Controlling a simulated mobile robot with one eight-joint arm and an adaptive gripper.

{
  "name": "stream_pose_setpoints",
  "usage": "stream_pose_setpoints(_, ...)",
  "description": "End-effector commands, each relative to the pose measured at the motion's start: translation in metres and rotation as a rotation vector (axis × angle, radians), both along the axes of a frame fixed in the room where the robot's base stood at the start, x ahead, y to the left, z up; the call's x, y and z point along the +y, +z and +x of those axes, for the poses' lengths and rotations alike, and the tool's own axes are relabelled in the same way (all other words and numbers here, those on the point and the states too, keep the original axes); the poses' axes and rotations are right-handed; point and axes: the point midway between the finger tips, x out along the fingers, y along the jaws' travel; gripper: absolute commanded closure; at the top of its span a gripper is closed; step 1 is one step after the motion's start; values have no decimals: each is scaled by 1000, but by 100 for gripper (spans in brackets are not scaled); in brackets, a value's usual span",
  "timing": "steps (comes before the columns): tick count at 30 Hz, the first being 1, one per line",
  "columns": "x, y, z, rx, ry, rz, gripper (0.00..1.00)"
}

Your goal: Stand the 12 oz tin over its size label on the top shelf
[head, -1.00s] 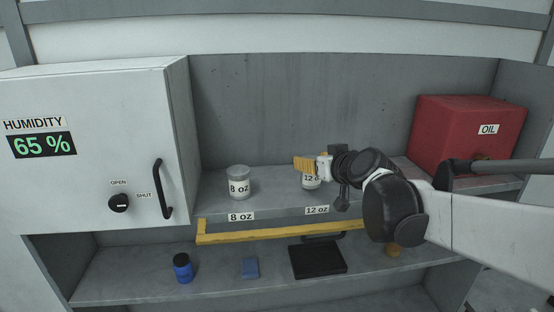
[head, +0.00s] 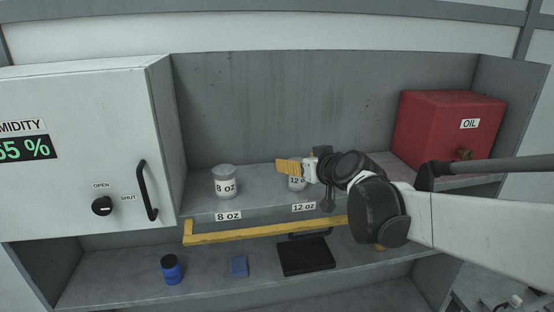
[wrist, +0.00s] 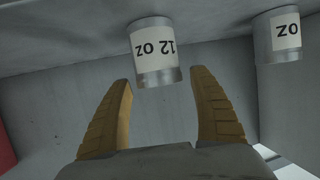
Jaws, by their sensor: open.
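The 12 oz tin (head: 297,184) stands upright on the top shelf, behind the 12 oz size label (head: 304,207) on the shelf's front edge. My gripper's orange fingers (head: 288,168) are above it and partly hide its top. In the wrist view, which looks inverted, the 12 oz tin (wrist: 154,52) shows just beyond the fingertips, within the width of the gap. My gripper (wrist: 162,84) is open, with nothing between its fingers. Whether a finger touches the tin I cannot tell.
The 8 oz tin (head: 225,181) stands left behind its label (head: 228,216). A red oil box (head: 440,128) is at the right, a white humidity cabinet (head: 80,150) at the left. A yellow bar (head: 250,234) runs below the shelf front. The lower shelf holds a blue jar (head: 172,270).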

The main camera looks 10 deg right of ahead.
Motion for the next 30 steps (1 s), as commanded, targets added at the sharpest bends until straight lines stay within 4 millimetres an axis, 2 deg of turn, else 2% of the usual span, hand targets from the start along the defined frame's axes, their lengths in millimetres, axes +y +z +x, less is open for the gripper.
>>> stream_pose_setpoints(12, -15, 24, -73, 1, -2, 0, 28)
stream_pose_setpoints(18, -20, 35, -98, 0, -2, 2, 28)
stream_pose_setpoints(22, -19, 36, -109, 7, 2, 1, 28)
stream_pose_setpoints(24, -9, 24, -122, 49, 17, 5, 28)
stream_pose_setpoints(26, 5, 2, -144, 124, 34, 8, 28)
stream_pose_setpoints(28, 20, -34, -179, 244, 35, 7, 28)
stream_pose_setpoints(30, 26, -70, -216, 368, 6, -5, 28)
